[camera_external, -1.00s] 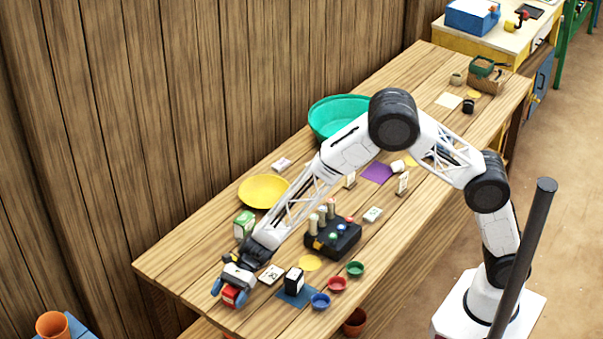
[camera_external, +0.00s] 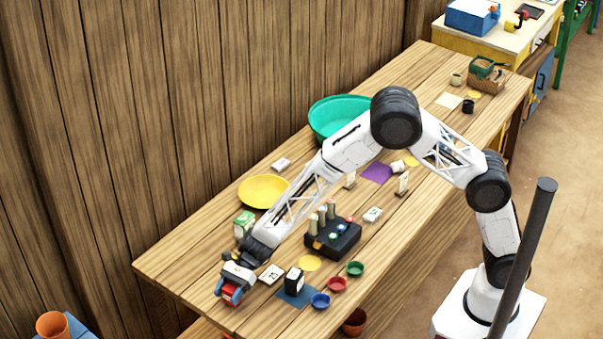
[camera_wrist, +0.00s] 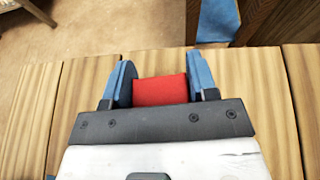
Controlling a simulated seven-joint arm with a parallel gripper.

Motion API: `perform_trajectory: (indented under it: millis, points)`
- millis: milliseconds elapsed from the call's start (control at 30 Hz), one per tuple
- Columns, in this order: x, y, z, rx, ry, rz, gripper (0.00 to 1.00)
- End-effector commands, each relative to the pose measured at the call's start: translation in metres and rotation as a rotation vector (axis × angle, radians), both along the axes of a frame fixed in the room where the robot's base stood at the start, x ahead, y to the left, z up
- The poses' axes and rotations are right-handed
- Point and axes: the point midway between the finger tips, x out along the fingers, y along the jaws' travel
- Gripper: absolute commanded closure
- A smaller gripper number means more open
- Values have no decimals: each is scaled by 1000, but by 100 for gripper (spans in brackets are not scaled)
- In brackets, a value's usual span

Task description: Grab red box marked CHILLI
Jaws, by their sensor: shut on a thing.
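The red box (camera_external: 231,294) is at the near left end of the wooden table, between the blue fingers of my gripper (camera_external: 230,290). In the wrist view the red box (camera_wrist: 160,91) sits between the two blue fingertips of my gripper (camera_wrist: 160,84). My gripper is shut on it. No marking on the box can be read, as the gripper hides much of it. I cannot tell whether the box still rests on the table.
A white card (camera_external: 271,274) and a black box (camera_external: 294,281) on a blue mat (camera_external: 297,299) are right of my gripper. A green box (camera_external: 244,224) and a yellow plate (camera_external: 262,192) stand behind. Small blue (camera_external: 320,301), red (camera_external: 337,284) and green (camera_external: 355,269) bowls line the front.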

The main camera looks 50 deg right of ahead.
Motion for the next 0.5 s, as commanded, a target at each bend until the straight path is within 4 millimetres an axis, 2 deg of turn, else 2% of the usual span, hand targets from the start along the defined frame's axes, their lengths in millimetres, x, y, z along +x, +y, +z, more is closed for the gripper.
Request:
perform_trajectory:
  millis: [500]
  points:
    - [0,0,71,1,-2,0,76]
